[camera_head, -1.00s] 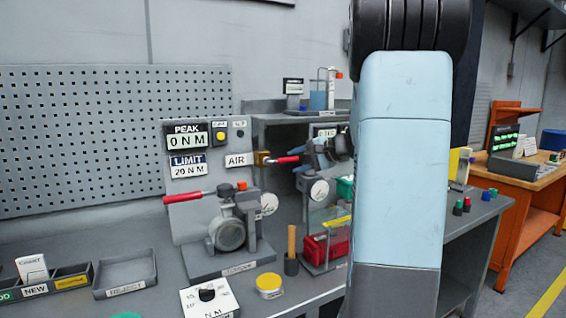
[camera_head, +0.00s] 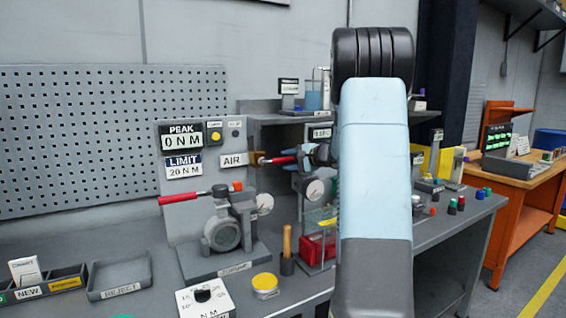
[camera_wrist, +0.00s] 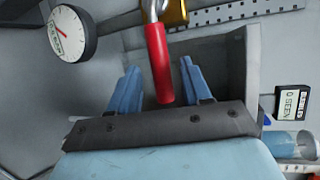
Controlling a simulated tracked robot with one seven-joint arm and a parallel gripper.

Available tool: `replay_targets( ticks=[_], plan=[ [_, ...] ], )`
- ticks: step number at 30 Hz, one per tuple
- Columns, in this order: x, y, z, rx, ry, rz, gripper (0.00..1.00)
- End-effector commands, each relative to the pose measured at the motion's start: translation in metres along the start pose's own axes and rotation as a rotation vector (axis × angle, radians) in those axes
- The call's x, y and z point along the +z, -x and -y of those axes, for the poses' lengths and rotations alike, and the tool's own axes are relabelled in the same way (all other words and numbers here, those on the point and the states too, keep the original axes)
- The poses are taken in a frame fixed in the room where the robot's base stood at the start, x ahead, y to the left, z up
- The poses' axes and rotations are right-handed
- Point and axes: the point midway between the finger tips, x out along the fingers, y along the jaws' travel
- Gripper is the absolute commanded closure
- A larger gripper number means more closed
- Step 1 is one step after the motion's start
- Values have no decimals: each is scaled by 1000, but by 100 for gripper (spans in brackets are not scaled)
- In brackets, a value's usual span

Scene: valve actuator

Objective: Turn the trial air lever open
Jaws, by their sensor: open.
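The trial air lever (camera_head: 280,161) has a red grip on a brass fitting, beside the AIR label (camera_head: 234,160) on the panel. In the wrist view the lever's red grip (camera_wrist: 159,65) reaches down into the gap between my two blue fingers. My gripper (camera_wrist: 158,75) is open, with a finger on either side of the grip and visible gaps to it. In the head view my gripper (camera_head: 312,158) is just right of the lever's end, and my arm hides part of it.
A round gauge (camera_wrist: 72,33) is close to my gripper at upper left in the wrist view. A second red-handled lever (camera_head: 188,197) is on the valve fixture (camera_head: 222,233). A reject tray (camera_head: 120,274) and a yellow-lidded tin (camera_head: 265,283) stand on the bench.

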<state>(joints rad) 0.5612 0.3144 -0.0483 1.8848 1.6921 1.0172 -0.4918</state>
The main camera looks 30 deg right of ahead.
Motion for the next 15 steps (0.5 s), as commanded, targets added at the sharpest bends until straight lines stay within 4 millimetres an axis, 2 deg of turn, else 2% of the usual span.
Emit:
replay_targets(
  ticks=[1, 6, 15],
  plan=[
    [1, -10, -1, 1, 0, 3, 52],
    [0, -30, 0, 0, 0, 2, 52],
    [0, -42, 0, 1, 0, 0, 52]
  ],
)
